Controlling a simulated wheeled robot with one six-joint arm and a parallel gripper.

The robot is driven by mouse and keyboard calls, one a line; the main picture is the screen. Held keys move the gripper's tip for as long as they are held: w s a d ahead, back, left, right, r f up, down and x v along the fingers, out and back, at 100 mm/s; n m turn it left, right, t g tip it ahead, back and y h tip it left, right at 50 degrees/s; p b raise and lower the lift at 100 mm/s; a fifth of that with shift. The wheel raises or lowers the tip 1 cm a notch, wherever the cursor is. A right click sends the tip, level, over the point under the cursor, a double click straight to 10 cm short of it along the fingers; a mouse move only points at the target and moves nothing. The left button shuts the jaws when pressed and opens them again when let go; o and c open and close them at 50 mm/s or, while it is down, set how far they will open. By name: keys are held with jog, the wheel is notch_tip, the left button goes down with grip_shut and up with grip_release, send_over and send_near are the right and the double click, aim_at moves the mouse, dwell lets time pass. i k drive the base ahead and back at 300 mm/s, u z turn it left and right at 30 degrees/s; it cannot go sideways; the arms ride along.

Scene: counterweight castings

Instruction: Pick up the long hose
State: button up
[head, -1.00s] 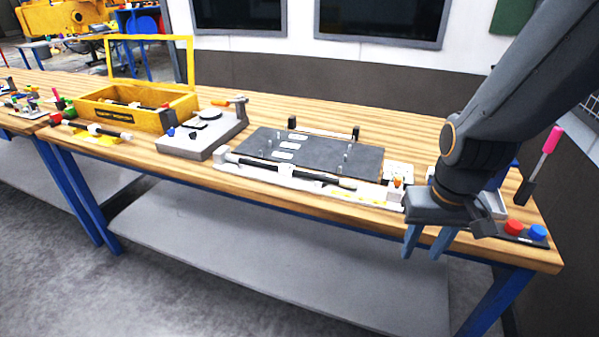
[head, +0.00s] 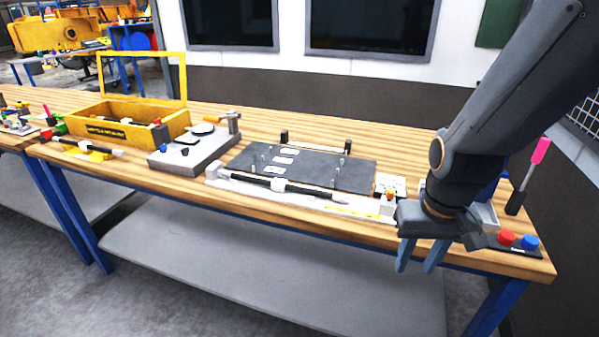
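A long black hose (head: 249,180) with a white collar near its middle lies along a pale, narrow tray (head: 360,210) at the front edge of the wooden bench. My gripper (head: 419,255) hangs to the right of the hose's right end, at the bench's front edge. Its two blue-grey fingers point down with a gap between them, and nothing shows in the gap. The gripper is apart from the hose. Another dark hose (head: 66,145) with light fittings lies at the bench's left end by a yellow holder.
A dark plate (head: 310,168) with upright pins lies behind the hose. A grey fixture (head: 190,158) and a yellow open-lidded box (head: 105,133) stand to the left. Red (head: 507,238) and blue buttons and a pink-handled tool (head: 540,152) are at the right.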

aim_at(278, 185)
jog(key=k, duration=0.55)
jog(key=u, duration=0.6)
jog(key=i, duration=1.25)
jog(key=z, duration=0.4)
